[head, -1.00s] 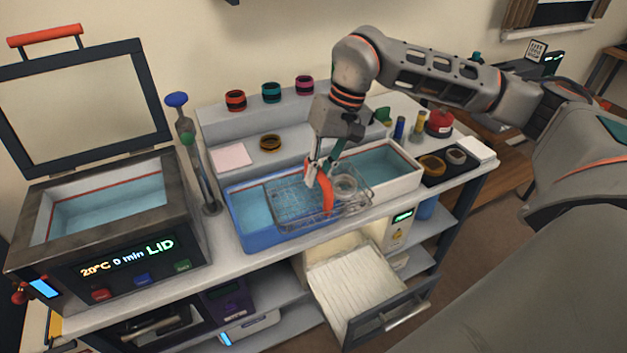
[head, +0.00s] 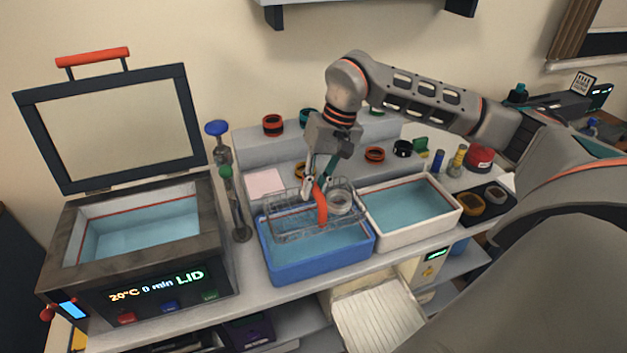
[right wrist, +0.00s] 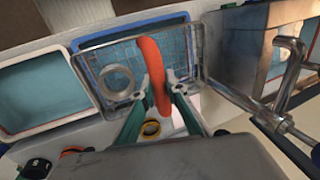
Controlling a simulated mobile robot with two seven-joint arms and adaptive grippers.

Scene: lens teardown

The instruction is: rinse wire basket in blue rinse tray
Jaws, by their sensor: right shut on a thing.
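The wire basket (head: 290,228) has a thick orange handle (head: 321,205) and a grey ring (head: 340,202) inside. My right gripper (head: 318,188) is shut on the handle and holds the basket over the back part of the blue rinse tray (head: 318,268), which contains water. The basket looks about level; whether its bottom touches the water is hard to tell. In the right wrist view, green fingers (right wrist: 160,95) sit either side of the handle (right wrist: 153,70), with the basket (right wrist: 110,60) over the blue tray. My left gripper is out of view.
A white tray (head: 461,208) of water stands right of the blue tray. An open-lidded bath (head: 60,238) stands left, beside a blue-topped stand (head: 240,205). Several coloured rings sit on the steps behind.

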